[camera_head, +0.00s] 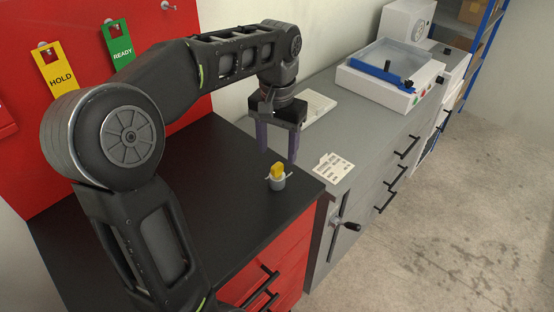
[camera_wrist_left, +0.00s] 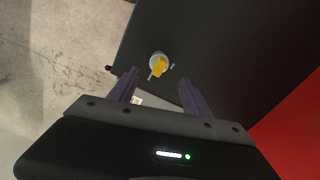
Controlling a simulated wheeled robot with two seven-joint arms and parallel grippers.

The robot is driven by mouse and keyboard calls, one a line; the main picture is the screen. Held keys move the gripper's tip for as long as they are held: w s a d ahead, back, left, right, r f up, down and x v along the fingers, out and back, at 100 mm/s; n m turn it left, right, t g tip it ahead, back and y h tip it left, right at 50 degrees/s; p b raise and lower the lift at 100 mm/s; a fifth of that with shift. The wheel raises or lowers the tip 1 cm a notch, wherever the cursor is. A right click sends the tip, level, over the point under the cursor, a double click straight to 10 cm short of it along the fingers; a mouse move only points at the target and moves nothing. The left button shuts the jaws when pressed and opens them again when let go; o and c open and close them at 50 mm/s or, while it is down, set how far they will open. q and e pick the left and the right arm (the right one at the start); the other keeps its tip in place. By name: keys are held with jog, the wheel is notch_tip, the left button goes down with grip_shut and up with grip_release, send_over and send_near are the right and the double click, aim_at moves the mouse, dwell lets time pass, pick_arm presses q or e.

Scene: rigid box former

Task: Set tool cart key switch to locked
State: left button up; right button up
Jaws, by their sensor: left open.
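The key switch (camera_head: 277,178) stands on the black top of the red tool cart (camera_head: 215,170), near its right end. It is a small grey cylinder with a yellow key (camera_head: 278,169) upright in it. My left gripper (camera_head: 279,155) points down above and just behind the switch, its purple fingers apart and empty. In the left wrist view the switch (camera_wrist_left: 158,62) with its yellow key (camera_wrist_left: 160,67) lies beyond the fingertips of the left gripper (camera_wrist_left: 158,78), roughly centred between them. The fingers do not touch it. My right gripper is out of view.
A white printed card (camera_head: 333,168) lies on the grey cabinet right of the cart. A white machine with a blue-edged clear lid (camera_head: 390,67) stands farther back. A yellow HOLD tag (camera_head: 59,72) and a green READY tag (camera_head: 120,46) hang on the red panel.

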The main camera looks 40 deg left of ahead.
aim_at(278, 164)
pick_arm(q)
jog(key=shift+s+d+r, duration=0.2)
jog(key=shift+s+d, duration=0.05)
jog(key=shift+w+a+f, duration=0.1)
jog(key=shift+a+f, duration=0.05)
jog(key=shift+f, duration=0.25)
notch_tip(278, 164, down, 7)
jog(key=shift+f, duration=0.15)
jog(key=shift+c, duration=0.5)
grip_shut()
